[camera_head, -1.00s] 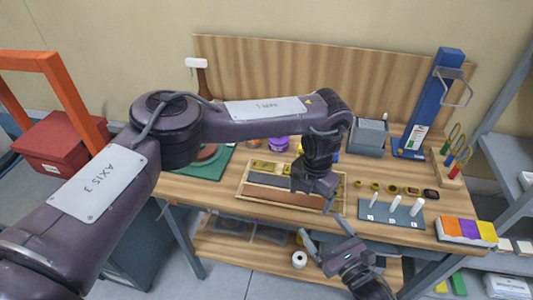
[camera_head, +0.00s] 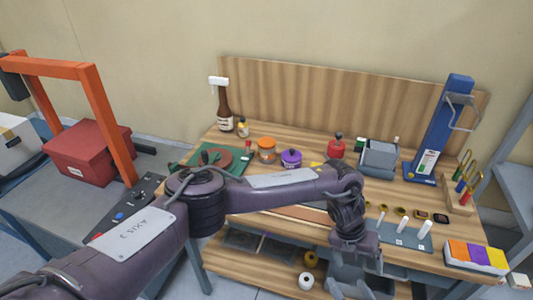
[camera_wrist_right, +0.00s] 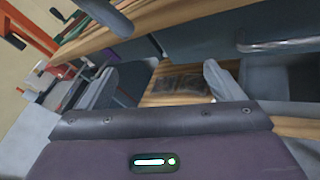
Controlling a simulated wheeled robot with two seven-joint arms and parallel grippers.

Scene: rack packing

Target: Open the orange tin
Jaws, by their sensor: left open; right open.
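The orange tin (camera_head: 266,155) stands upright on the wooden workbench, left of the purple tin (camera_head: 291,160). Its top looks covered; the lid detail is too small to tell. My left gripper (camera_head: 362,288) is at the bench's front edge, low and to the right of the tin, well apart from it.
A red tin (camera_head: 336,148) and a grey bin (camera_head: 379,160) stand further right. My left arm crosses in front of the tins. A blue stand (camera_head: 440,130) rises at the back right.

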